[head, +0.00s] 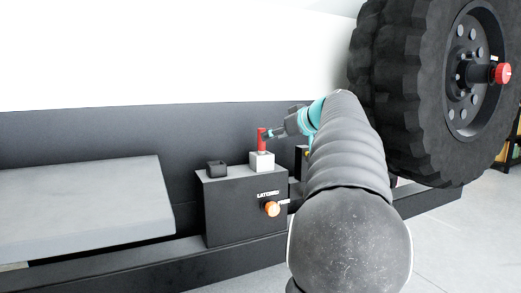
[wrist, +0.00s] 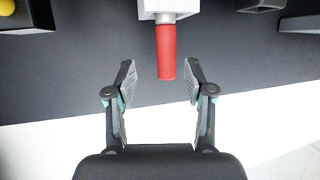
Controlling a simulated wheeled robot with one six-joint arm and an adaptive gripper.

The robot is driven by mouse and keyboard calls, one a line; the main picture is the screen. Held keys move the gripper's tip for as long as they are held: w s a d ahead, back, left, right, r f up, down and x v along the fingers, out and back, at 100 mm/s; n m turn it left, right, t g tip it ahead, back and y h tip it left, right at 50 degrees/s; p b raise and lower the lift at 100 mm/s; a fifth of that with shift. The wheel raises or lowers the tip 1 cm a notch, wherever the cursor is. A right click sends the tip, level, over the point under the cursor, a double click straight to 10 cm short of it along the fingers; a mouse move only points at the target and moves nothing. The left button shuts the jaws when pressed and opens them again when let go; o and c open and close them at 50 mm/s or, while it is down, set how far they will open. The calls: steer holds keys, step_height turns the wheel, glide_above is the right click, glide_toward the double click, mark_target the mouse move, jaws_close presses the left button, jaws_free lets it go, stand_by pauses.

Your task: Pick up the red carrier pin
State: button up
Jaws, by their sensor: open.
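The red carrier pin (head: 262,139) stands upright in a small white block (head: 262,161) on top of a dark box. In the wrist view the pin (wrist: 166,52) points out of the white block (wrist: 168,8) toward my gripper (wrist: 160,82). My gripper is open, its two fingers one on each side of the pin's free end, with clear gaps and no visible contact. In the head view my gripper (head: 270,133) is at the pin from the right, and its fingertips are small and partly hidden.
The dark box (head: 240,215) carries a "LATCHED" label and an orange knob (head: 272,209). A black open holder (head: 217,168) stands left of the white block. A grey slab (head: 85,205) lies at left. A large tyre (head: 400,90) with a red-capped hub stands at right.

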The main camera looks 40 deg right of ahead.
mark_target(261, 145)
steer(key=shift+a+x, duration=0.2)
steer(key=shift+x, duration=1.3)
steer(key=shift+a+x, duration=0.2)
steer(key=shift+x, duration=1.25)
jaws_close()
